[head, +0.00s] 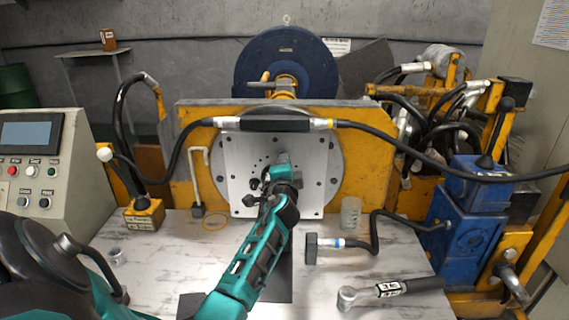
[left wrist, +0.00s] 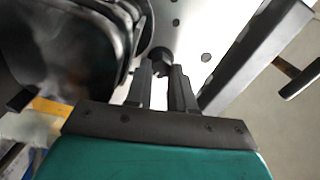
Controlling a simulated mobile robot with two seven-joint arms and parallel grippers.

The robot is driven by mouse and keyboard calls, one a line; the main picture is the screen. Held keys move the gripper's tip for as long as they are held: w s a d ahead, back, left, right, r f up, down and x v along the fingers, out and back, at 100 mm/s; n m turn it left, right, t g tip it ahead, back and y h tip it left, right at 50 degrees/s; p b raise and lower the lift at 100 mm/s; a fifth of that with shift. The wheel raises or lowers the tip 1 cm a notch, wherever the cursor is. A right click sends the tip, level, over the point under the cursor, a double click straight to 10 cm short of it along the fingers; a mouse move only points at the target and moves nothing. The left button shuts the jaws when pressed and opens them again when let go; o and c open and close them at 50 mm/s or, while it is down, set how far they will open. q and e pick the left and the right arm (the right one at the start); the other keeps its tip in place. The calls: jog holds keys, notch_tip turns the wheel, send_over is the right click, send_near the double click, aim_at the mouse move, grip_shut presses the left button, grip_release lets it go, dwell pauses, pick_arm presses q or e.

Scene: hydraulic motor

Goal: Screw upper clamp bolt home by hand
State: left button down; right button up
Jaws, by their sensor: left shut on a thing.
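My left arm reaches up the middle of the head view to the pale mounting plate (head: 235,165). My left gripper shows in the left wrist view (left wrist: 163,82), its two dark fingers shut on the dark head of the upper clamp bolt (left wrist: 161,57). The bolt sits at the pale plate (left wrist: 200,32), which has several holes. How far the bolt is in its hole cannot be seen. In the head view my wrist hides most of the fingers and the bolt. My right gripper is not in view.
A dark rounded body (left wrist: 65,45) is close left of the fingers. A black hose (head: 275,124) crosses the yellow frame (head: 368,160) above my wrist. A torque wrench (head: 390,288), a hose end fitting (head: 311,248) and a clear jar (head: 351,214) are on the table at right.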

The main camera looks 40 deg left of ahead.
pick_arm(q)
jog(key=m+p, duration=0.1)
jog(key=m, duration=0.2)
jog(key=shift+r, duration=0.1)
jog(key=m+p, duration=0.1)
jog(key=m, duration=0.2)
jog(key=shift+m, duration=0.3)
jog(key=m+p, duration=0.2)
jog(key=m, duration=0.2)
jog(key=shift+a, duration=0.1)
jog(key=shift+f+m+p, duration=0.2)
jog(key=shift+m+p, duration=0.7)
jog(key=shift+m, duration=1.1)
jog(key=c, duration=1)
grip_release()
jog(key=shift+f, duration=0.1)
jog(key=shift+c, duration=0.2)
jog(key=shift+o, duration=0.4)
jog(key=shift+s, duration=0.1)
jog(key=shift+f, duration=0.1)
